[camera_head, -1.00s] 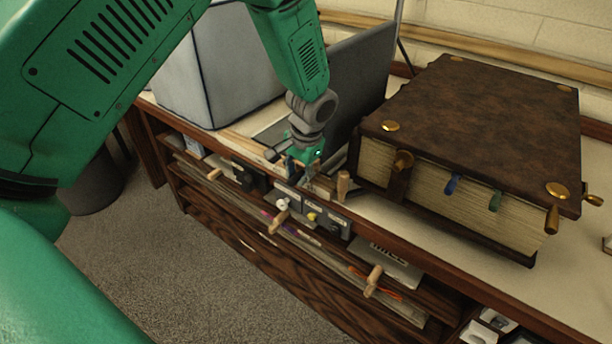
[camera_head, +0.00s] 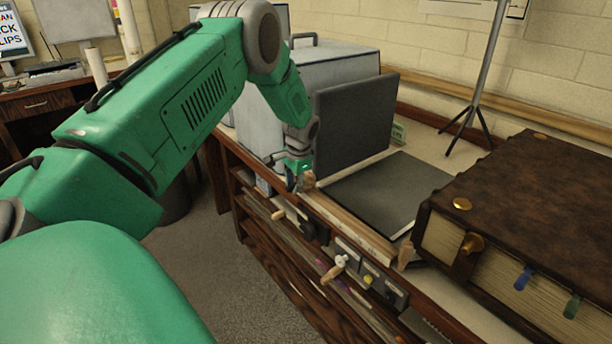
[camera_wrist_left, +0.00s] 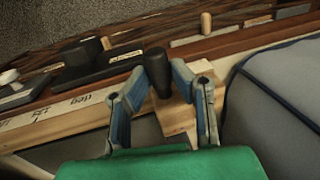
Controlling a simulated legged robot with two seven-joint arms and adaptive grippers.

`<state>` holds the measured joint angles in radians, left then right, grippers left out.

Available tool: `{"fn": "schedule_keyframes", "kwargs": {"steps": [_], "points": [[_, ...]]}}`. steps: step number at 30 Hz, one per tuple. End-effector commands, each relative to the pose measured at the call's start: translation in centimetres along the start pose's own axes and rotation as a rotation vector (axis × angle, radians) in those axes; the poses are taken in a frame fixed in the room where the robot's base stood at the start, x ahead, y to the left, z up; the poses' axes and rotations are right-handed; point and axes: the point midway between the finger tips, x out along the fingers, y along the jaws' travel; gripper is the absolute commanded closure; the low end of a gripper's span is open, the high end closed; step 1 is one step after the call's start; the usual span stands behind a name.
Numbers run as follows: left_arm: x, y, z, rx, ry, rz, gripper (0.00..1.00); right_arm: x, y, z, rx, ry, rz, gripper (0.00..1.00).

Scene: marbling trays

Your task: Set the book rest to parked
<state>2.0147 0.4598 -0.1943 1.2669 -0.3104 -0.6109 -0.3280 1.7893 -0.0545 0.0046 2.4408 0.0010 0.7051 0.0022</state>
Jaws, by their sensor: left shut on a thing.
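The book rest shows in the head view as an upright dark grey panel (camera_head: 352,125) above a flat dark board (camera_head: 385,190) on the desk. A pale wooden rail (camera_head: 350,232) runs along the desk's front edge. My left gripper (camera_head: 298,172) is at the rail's far left part, in front of the upright panel. In the left wrist view my left gripper (camera_wrist_left: 158,72) is shut on a dark tapered knob (camera_wrist_left: 157,66), one blue-grey finger on each side. A wooden block (camera_wrist_left: 178,115) sits beneath it. A marked scale (camera_wrist_left: 65,108) lies beside it. My right gripper is not in view.
A large thick brown book (camera_head: 530,190) lies to the right. A pale grey box (camera_head: 340,67) stands behind the panel. A tripod stand (camera_head: 478,90) stands at the back.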

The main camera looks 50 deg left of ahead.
Motion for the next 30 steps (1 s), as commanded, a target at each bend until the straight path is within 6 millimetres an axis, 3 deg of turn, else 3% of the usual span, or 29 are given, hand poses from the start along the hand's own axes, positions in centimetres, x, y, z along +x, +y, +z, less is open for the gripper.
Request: {"fn": "schedule_keyframes", "kwargs": {"steps": [15, 16, 18, 30], "points": [[0.4, -1.2, 0.3, 0.001, -0.006, -0.002, 1.0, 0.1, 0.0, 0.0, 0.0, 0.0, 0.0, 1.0], [0.4, -1.2, 0.3, 0.0, -0.006, -0.002, 0.78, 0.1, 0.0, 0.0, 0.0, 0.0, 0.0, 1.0], [0.4, -1.2, 0.3, 0.0, -0.005, -0.002, 0.61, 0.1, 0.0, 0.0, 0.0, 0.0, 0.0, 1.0], [-0.8, -0.9, 0.0, 0.0, 0.001, -0.002, 0.61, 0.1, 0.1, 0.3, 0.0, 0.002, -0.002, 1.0]]}}
